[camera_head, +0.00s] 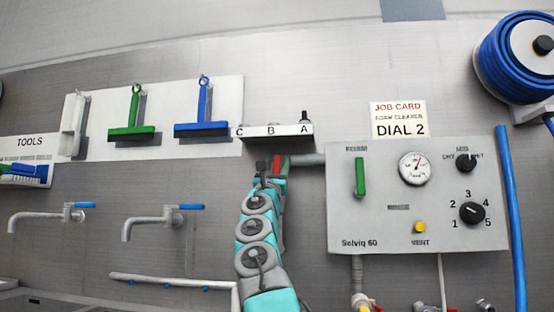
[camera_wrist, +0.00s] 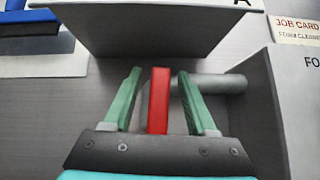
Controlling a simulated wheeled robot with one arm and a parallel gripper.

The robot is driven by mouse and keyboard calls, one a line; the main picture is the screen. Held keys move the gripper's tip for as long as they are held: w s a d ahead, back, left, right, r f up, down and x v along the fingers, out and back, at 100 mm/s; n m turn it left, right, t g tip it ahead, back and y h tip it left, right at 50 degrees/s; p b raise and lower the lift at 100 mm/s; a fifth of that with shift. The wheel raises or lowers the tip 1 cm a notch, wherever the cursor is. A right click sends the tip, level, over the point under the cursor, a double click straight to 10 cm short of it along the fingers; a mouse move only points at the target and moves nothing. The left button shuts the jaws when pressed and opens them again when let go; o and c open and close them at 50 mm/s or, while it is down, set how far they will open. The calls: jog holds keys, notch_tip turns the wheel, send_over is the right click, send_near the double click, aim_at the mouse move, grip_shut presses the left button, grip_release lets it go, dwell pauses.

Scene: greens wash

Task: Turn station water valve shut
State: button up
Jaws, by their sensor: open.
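A red valve lever (camera_wrist: 158,100) stands upright at a grey pipe (camera_wrist: 222,84) in the wrist view. My gripper (camera_wrist: 159,74) is open, with one green finger on each side of the lever and a narrow gap to each. In the head view the red lever (camera_head: 277,164) shows small at the end of my raised arm. The pipe (camera_head: 308,160) runs from there right into the panel (camera_head: 388,215) marked Solviq 60. My gripper (camera_head: 272,168) hides most of the valve body.
A shelf (camera_head: 270,134) marked C, B, A juts out just above my gripper. The panel's side wall (camera_wrist: 258,100) is close on the right. Two taps (camera_head: 150,225) with blue levers are on the wall at left. A blue hose reel (camera_head: 515,60) hangs at far right.

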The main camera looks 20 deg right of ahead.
grip_shut()
dwell(0.5)
dwell(0.9)
